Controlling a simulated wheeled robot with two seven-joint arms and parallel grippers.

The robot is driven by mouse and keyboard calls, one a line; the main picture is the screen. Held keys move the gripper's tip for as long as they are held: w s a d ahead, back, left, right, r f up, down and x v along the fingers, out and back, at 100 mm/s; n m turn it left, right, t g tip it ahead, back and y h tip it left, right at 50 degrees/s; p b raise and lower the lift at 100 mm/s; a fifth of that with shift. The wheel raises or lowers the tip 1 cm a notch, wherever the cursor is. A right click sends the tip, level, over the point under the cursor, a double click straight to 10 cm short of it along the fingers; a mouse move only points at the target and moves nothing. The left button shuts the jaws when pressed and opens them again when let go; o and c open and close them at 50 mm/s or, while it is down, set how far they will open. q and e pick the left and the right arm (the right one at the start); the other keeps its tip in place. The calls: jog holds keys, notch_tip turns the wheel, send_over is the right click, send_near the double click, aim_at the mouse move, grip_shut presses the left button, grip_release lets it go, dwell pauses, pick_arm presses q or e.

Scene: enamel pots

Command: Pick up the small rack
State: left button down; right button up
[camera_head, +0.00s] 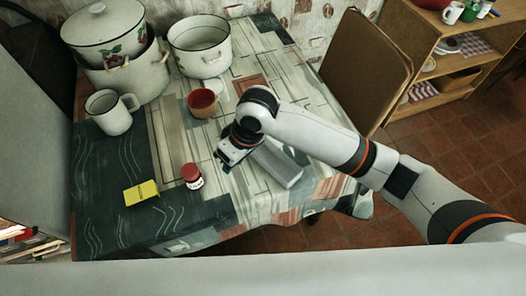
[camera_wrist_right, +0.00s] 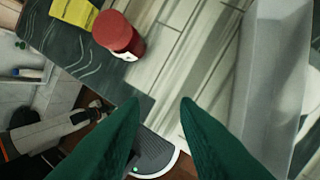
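A long light-grey, box-like object (camera_head: 277,165), the likeliest small rack, lies on the patterned tablecloth near the table's front right. It also shows at the right of the right wrist view (camera_wrist_right: 268,70), to the right of both fingers. My right gripper (camera_head: 229,153) is just left of it in the head view, partly hidden under my wrist. In the right wrist view its green fingers (camera_wrist_right: 159,104) are apart with nothing between them. I cannot tell how high they are above the table.
A brown cup (camera_head: 202,102), white mug (camera_head: 112,111) and enamel pots (camera_head: 200,47) stand behind. A chair (camera_head: 366,70) stands at the table's right.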

aim_at(257, 156)
jog(key=w+d+r+m+h, duration=0.1)
jog(key=w+d+r+h, duration=0.25)
jog(key=w+d, duration=0.2)
jog(key=f, duration=0.4)
jog(key=f+p, duration=0.1)
jog(key=f, duration=0.3)
jog(key=w+f, duration=0.1)
jog(key=f, duration=0.3)
jog(key=shift+f, duration=0.25)
grip_shut()
